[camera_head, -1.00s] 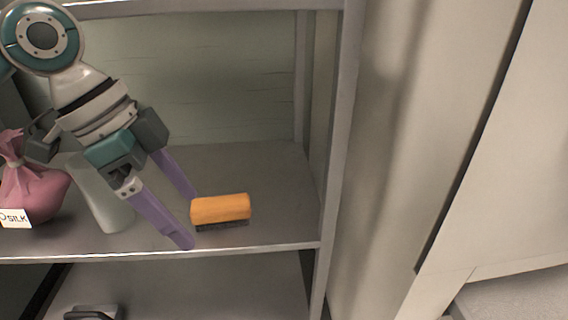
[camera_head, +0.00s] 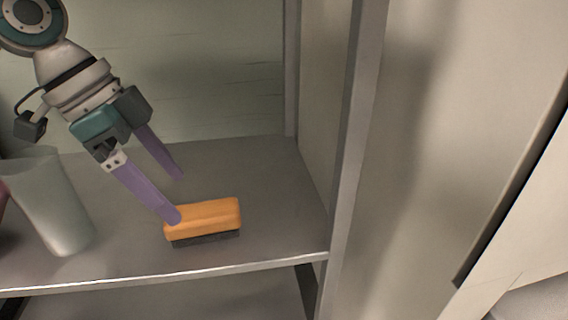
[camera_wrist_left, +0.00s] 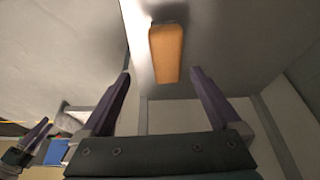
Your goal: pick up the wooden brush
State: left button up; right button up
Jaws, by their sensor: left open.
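The wooden brush (camera_head: 203,217) has an orange-brown wooden back and dark bristles facing down. It lies on the grey shelf (camera_head: 273,190) near its front edge. My left gripper (camera_head: 178,197) is open and empty at the brush's left end. In the head view its nearer finger overlaps the brush's left end; I cannot tell whether they touch. In the left wrist view the brush (camera_wrist_left: 166,52) shows ahead of the two spread fingers (camera_wrist_left: 160,72), between them and beyond their tips.
A pale translucent cup (camera_head: 52,205) stands on the shelf left of the brush. A grey upright post (camera_head: 352,130) bounds the shelf on the right. The shelf behind and right of the brush is clear. A lower shelf shows beneath.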

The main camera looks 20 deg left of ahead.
aim_at(200, 210)
pick_arm(q)
jog(key=shift+w+d+f+b, duration=0.15)
jog(key=shift+w+f+b, duration=0.25)
jog(key=shift+w+f, duration=0.3)
jog(key=b+x, duration=0.3)
jog(key=x, duration=0.2)
jog(key=shift+w+d+f, duration=0.1)
jog(key=shift+w+f, duration=0.1)
jog(key=shift+f, duration=0.3)
pick_arm(e)
notch_tip(200, 210, down, 4)
jog(key=shift+w+f, duration=0.15)
pick_arm(q)
jog(key=shift+f, duration=0.2)
jog(key=c, duration=1.5)
pick_arm(e)
jog(key=shift+r, duration=0.2)
pick_arm(q)
jog(key=shift+r, duration=0.15)
pick_arm(e)
jog(key=shift+f, duration=0.2)
